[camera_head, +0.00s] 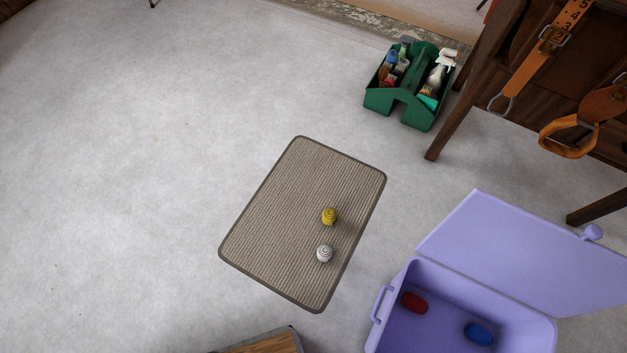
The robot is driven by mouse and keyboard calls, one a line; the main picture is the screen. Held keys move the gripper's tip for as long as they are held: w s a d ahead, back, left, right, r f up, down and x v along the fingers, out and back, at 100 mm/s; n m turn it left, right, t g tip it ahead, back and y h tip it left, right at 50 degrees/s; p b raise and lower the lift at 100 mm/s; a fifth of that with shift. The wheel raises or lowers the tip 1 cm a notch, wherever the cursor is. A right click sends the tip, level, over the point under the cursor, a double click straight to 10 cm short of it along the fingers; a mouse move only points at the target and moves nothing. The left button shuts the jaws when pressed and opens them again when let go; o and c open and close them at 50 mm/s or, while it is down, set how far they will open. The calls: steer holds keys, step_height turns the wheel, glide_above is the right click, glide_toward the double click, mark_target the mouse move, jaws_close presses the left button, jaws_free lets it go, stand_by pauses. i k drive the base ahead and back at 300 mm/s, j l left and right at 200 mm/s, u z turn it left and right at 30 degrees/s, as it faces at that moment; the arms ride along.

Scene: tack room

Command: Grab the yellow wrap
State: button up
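The yellow wrap (329,216) is a small rolled bundle on the right part of a ribbed grey-brown mat (275,205) on the floor. A white wrap (324,253) of similar size sits on the mat just below it, a short gap apart. Nothing covers the yellow wrap. My gripper is not in view.
A lilac box (384,338) with its lid (525,255) open stands at the lower right, holding a red roll (414,302) and a blue roll (479,333). A green grooming tote (417,113) stands near a wooden table (465,95) with hanging straps. The left floor is clear.

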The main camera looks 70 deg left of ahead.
mark_target(329, 216)
steer(key=k+u, duration=0.1)
steer(key=u, duration=0.35)
steer(key=k+l+u, duration=0.1)
steer(key=u, duration=0.4)
steer(key=k+u, duration=0.1)
steer(key=u, duration=0.35)
steer(key=i+j+z, duration=0.15)
steer(key=j+z, duration=0.25)
steer(key=i+j+z, duration=0.1)
steer(key=z, duration=0.25)
steer(key=i+j+z, duration=0.15)
steer(key=j, duration=0.75)
steer(key=i+j+z, duration=0.15)
steer(key=j, duration=0.75)
steer(key=i+j+z, duration=0.2)
steer(key=j, duration=0.7)
steer(key=i+j, duration=0.1)
steer(key=j, duration=0.2)
steer(key=i+j, duration=0.1)
steer(key=j, duration=0.2)
